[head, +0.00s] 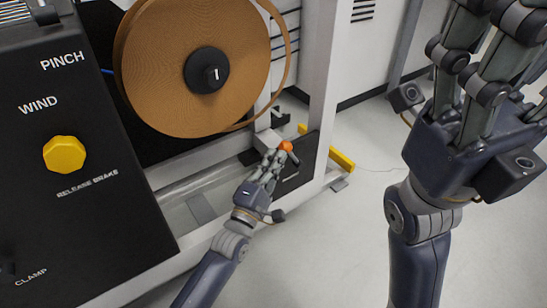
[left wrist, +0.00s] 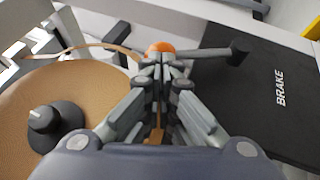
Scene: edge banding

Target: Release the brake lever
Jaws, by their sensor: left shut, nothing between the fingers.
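The brake lever has an orange knob (head: 286,146) low on the machine frame, below and right of the big reel. In the left wrist view the knob (left wrist: 160,47) shows at the top middle, with a dark lever arm (left wrist: 205,53) running right to a pivot on a black plate marked BRAKE (left wrist: 265,95). My left gripper (head: 275,157) is shut and empty, its fingertips right at the knob; I cannot tell whether they touch. In the left wrist view the fingertips (left wrist: 161,62) cover the knob's lower part. My right gripper is large at the upper right; its fingertips are out of view.
The brown banding reel (head: 150,65) stands above the lever, with a loose strip at its right. Clear floor (head: 310,255) lies right of the frame, near a yellow bar (head: 342,160).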

